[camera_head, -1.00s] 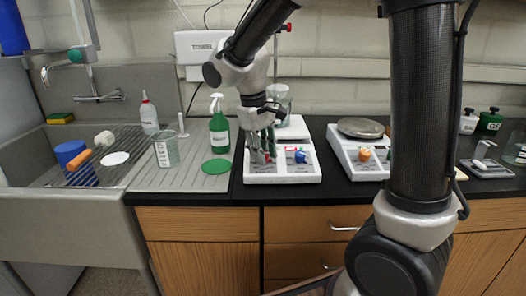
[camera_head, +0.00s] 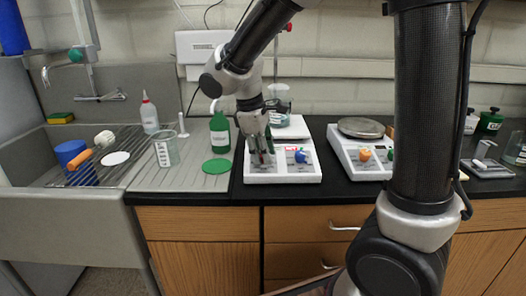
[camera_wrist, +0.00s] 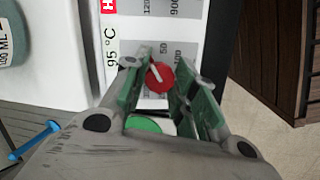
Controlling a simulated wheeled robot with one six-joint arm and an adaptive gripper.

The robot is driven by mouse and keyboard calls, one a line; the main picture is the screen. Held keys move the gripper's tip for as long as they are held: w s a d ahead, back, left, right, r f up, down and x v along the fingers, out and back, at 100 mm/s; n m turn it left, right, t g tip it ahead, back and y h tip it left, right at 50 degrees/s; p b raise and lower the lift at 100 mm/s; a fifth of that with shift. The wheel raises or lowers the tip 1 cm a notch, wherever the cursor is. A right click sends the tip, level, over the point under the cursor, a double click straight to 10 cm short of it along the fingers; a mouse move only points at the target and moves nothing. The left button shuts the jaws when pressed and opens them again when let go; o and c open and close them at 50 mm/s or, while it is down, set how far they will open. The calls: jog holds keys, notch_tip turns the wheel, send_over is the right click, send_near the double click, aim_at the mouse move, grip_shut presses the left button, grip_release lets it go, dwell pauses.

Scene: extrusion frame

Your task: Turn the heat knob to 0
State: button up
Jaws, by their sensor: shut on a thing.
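The red heat knob (camera_wrist: 160,77) with a white pointer line sits between my gripper's fingertips (camera_wrist: 164,84) in the wrist view. The fingers close on it from both sides. Its pointer slants, and the printed numbers 50 and 100 lie close by. The panel (camera_wrist: 118,20) also carries a "95 °C" readout. In the head view my gripper (camera_head: 262,158) reaches down to the left part of the white hot plate's front (camera_head: 285,179) and largely hides the red knob. A blue knob (camera_head: 300,157) is to its right.
A beaker (camera_head: 277,115) stands at the back of the hot plate. A green bottle (camera_head: 219,133) and a green disc (camera_head: 216,166) are to the left.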

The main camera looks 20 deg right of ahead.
dwell(0.3)
jog(key=o, duration=1)
jog(key=shift+r, duration=0.15)
jog(key=v, duration=1.1)
jog(key=shift+a+r, duration=0.1)
jog(key=shift+r, duration=0.3)
jog(key=shift+s+d+f+m+t+y, duration=0.5)
jog(key=shift+s+d+m, duration=1.35)
jog(key=shift+s+d, duration=1.2)
jog(key=shift+s+d+f+m+t+y, duration=0.55)
jog(key=shift+s+d+m, duration=1.35)
jog(key=shift+s+d, duration=1.05)
jog(key=shift+s+d+f+m+t+y, duration=0.35)
jog(key=shift+s+d+f+m+t, duration=0.25)
jog(key=shift+s+d+m, duration=1.85)
